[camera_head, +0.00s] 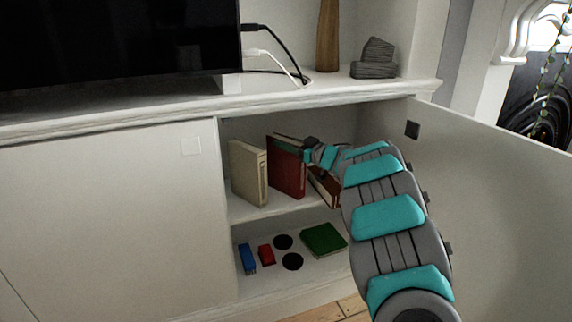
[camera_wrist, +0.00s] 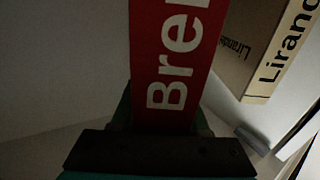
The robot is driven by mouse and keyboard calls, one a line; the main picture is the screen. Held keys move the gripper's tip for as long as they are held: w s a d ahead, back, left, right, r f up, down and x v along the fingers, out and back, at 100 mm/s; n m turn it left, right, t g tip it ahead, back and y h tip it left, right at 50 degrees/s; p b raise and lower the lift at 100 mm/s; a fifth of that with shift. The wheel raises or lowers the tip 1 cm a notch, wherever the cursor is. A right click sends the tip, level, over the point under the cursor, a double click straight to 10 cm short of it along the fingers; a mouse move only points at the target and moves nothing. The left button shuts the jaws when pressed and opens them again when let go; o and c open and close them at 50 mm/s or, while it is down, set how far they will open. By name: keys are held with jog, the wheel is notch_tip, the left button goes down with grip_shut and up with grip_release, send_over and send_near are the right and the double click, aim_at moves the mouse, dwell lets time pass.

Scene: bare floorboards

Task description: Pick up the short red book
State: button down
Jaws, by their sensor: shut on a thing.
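A red book (camera_head: 286,168) stands on the upper shelf of the open cabinet, to the right of a cream book (camera_head: 248,172). My gripper (camera_head: 309,147) is at its upper right edge, reaching in from the right. In the wrist view a red spine (camera_wrist: 178,60) with large white letters lies between my fingers, and my gripper (camera_wrist: 160,130) is shut on it. The cream book's lettered spine (camera_wrist: 280,55) is close on the right there. Another reddish book (camera_head: 324,188) leans to the right, partly hidden by my arm.
The lower shelf holds a blue item (camera_head: 247,258), a small red item (camera_head: 266,254) and a green book (camera_head: 323,240). The open cabinet door (camera_head: 480,210) is at the right. A television (camera_head: 120,40) and grey stone-like ornament (camera_head: 375,60) stand on top.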

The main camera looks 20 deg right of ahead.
jog(key=shift+r+p, duration=0.3)
jog(key=shift+r, duration=1.65)
jog(key=shift+s+a, duration=0.1)
jog(key=shift+s, duration=0.45)
jog(key=s+a+r, duration=0.1)
jog(key=s+a, duration=0.2)
jog(key=s, duration=1.1)
jog(key=shift+s, duration=0.3)
jog(key=shift+r, duration=0.1)
jog(key=shift+r+p, duration=0.3)
jog(key=shift+p, duration=0.25)
jog(key=shift+a+h, duration=0.1)
jog(key=shift+h, duration=0.2)
jog(key=shift+m+t+h+b, duration=0.7)
jog(key=shift+m+h+b, duration=0.2)
jog(key=shift+m+h, duration=0.45)
